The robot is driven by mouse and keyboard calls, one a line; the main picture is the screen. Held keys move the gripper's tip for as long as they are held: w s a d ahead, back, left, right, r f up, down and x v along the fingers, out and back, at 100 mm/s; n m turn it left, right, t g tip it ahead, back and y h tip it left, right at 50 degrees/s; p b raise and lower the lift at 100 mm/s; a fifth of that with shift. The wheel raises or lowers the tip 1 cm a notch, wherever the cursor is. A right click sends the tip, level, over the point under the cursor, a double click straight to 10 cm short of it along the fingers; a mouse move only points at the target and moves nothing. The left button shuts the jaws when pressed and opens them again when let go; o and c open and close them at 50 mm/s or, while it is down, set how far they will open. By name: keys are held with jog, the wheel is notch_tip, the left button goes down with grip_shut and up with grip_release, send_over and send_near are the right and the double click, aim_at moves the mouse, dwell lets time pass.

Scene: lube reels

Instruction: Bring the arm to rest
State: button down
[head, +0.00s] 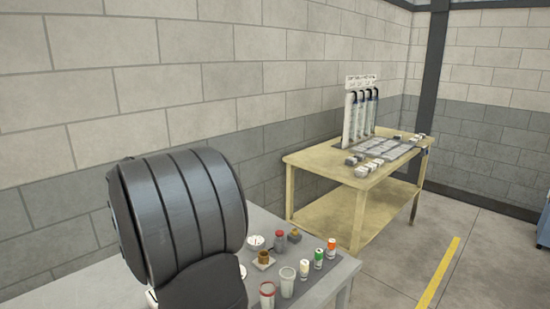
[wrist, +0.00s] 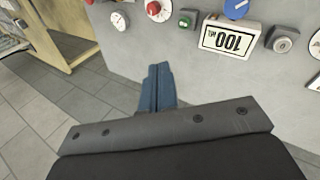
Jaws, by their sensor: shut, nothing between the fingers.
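My gripper (wrist: 158,72) shows in the wrist view as two blue fingers pressed together with nothing between them. The fingers are over the edge of the grey table (wrist: 200,75), apart from the items on it. In the head view a large dark ribbed part of my arm fills the lower left and hides part of the grey table (head: 335,275). My gripper does not show in the head view.
Several small containers, such as an orange-capped bottle (head: 331,246) and a red-rimmed cup (head: 267,294), stand on the grey table. A white display (wrist: 229,38) shows in the wrist view. A wooden bench (head: 315,165) with reels stands behind.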

jog(key=s+a+r+m+y, duration=0.1)
jog(key=s+r+m, duration=0.1)
jog(key=s+r, duration=0.2)
jog(key=shift+s+r+m+g+y, duration=0.3)
jog(key=shift+s+r+g+y, duration=0.1)
jog(key=shift+r, duration=0.55)
dwell(0.3)
dwell(1.7)
jog(key=c, duration=1.9)
grip_release()
jog(key=shift+w, duration=0.1)
jog(key=o, duration=1.8)
jog(key=w+d, duration=0.1)
jog(key=d, duration=0.2)
jog(key=w+d, duration=0.2)
jog(key=w+d+f, duration=0.1)
jog(key=w+d, duration=0.1)
jog(key=d, duration=0.1)
jog(key=shift+w+d, duration=0.2)
jog(key=shift+d, duration=0.15)
jog(key=shift+o, duration=0.5)
jog(key=shift+w+d+f, duration=0.2)
jog(key=shift+f, duration=0.05)
jog(key=a+x, duration=0.1)
jog(key=x, duration=0.8)
jog(key=shift+d+f, duration=0.2)
jog(key=shift+d, duration=0.3)
